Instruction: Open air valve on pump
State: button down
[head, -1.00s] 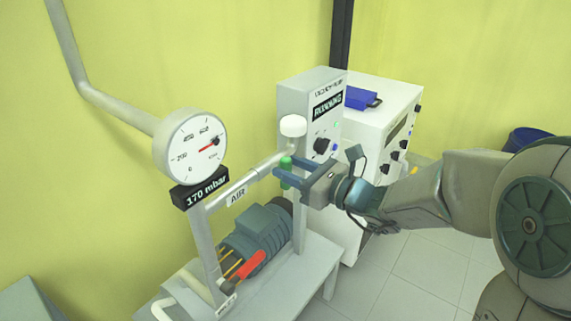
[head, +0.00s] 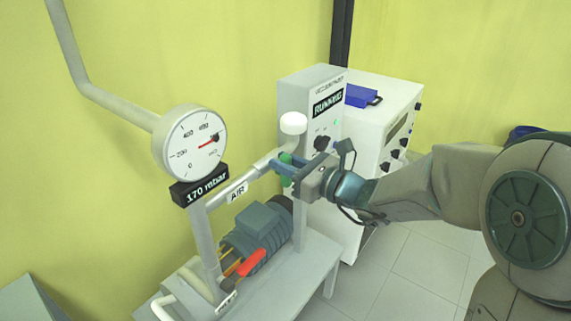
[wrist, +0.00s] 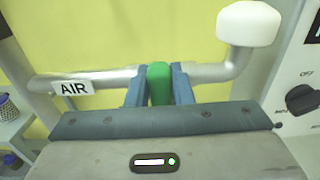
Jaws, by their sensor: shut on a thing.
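The air valve's green handle (wrist: 159,83) is on the grey pipe beside the white AIR label (wrist: 74,88). In the wrist view my gripper (wrist: 159,88) has one blue finger on each side of the handle and is shut on it. In the head view my gripper (head: 281,169) reaches the green handle (head: 286,160) from the right, below the white cap (head: 293,123). The fingers hide part of the handle there. The pump (head: 257,232) is a blue-grey ribbed motor below the pipe. The gauge (head: 190,145) stands left, above a 170 mbar display.
A red handle (head: 251,262) sits low beside the pump. The pump controller (head: 311,100) reads RUNNING and stands behind my gripper. A white box (head: 388,118) with knobs carries a blue object (head: 362,96). The floor at the right is clear.

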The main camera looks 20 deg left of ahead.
aim_at(267, 171)
jog(key=n+b, duration=0.1)
jog(key=b, duration=0.1)
jog(key=n+b, duration=0.1)
jog(key=b, duration=0.1)
jog(key=f+n+b, duration=0.1)
jog(key=b, duration=0.1)
jog(key=shift+s+a, duration=0.1)
jog(key=shift+s, duration=0.15)
jog(key=n+b, duration=0.3)
jog(key=b, duration=0.3)
jog(key=s+f+n+b, duration=0.1)
jog(key=n+b, duration=0.3)
jog(key=b, duration=0.2)
jog(key=n+b, duration=0.3)
jog(key=b, duration=0.3)
jog(key=shift+s+a+f+n+b, duration=0.15)
jog(key=shift+a+n+b, duration=0.15)
jog(key=shift+b, duration=0.1)
jog(key=n+b, duration=0.3)
jog(key=b, duration=0.1)
jog(key=shift+b, duration=0.35)
jog(key=c, duration=1.3)
grip_release()
jog(key=shift+s+d, duration=0.1)
jog(key=shift+d, duration=0.05)
